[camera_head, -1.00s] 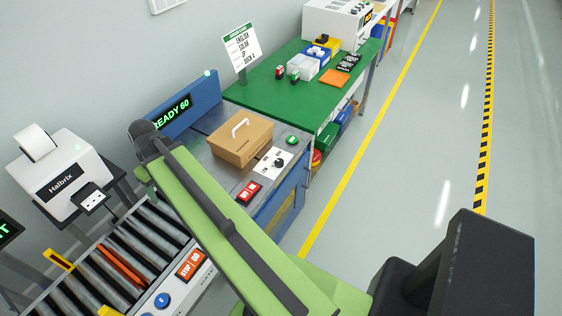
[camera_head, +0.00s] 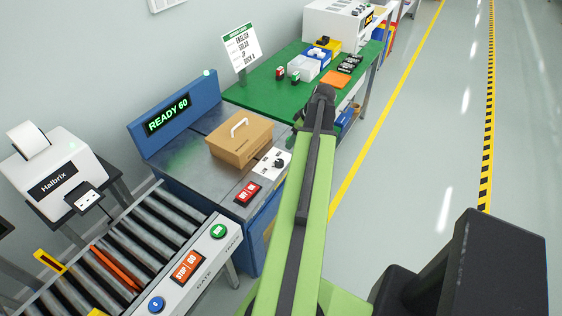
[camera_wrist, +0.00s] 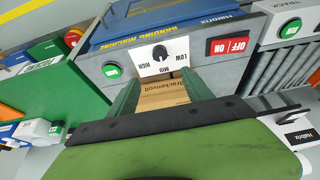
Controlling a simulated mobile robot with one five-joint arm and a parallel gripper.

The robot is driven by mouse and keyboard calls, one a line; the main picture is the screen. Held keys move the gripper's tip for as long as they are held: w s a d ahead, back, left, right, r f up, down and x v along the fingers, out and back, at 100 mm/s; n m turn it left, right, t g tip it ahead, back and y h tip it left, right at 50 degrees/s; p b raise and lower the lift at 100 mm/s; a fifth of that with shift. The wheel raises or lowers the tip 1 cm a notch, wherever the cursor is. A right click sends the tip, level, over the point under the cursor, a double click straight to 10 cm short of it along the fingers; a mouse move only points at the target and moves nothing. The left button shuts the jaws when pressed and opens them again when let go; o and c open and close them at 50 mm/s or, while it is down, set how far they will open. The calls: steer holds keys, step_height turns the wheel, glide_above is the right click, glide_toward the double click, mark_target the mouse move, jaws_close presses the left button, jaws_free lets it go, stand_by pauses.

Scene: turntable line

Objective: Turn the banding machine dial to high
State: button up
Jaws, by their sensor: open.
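The banding machine dial (camera_head: 279,163) is a black knob on a white plate at the machine's right front, just left of my arm in the head view. In the wrist view the dial (camera_wrist: 160,53) sits above LOW, MID and HIGH labels; I cannot clearly read its pointer. The blue and grey banding machine (camera_head: 150,148) displays READY 60. My gripper (camera_wrist: 160,82) is open and empty, its two green fingers apart and just below the dial plate in the wrist view. The head view does not clearly show the fingers.
A cardboard box (camera_head: 239,143) with a white handle sits beside the dial. A red OFF/ON switch (camera_head: 248,193) and a green button (camera_wrist: 112,70) flank the plate. A roller conveyor (camera_head: 150,235) is at lower left, a green table (camera_head: 262,88) behind. The aisle floor is clear.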

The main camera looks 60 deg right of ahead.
mark_target(280, 162)
steer(key=b+x, duration=1.5)
steer(key=x, duration=0.2)
steer(key=shift+s+f, duration=0.1)
jaws_close()
steer(key=m, duration=0.1)
steer(key=m+h, duration=0.1)
steer(key=m, duration=0.1)
steer(key=shift+a+m, duration=0.2)
steer(key=shift+m, duration=0.1)
steer(key=m+g+h, duration=0.1)
steer(key=m+h, duration=0.1)
steer(key=m, duration=0.3)
steer(key=shift+m+g, duration=0.3)
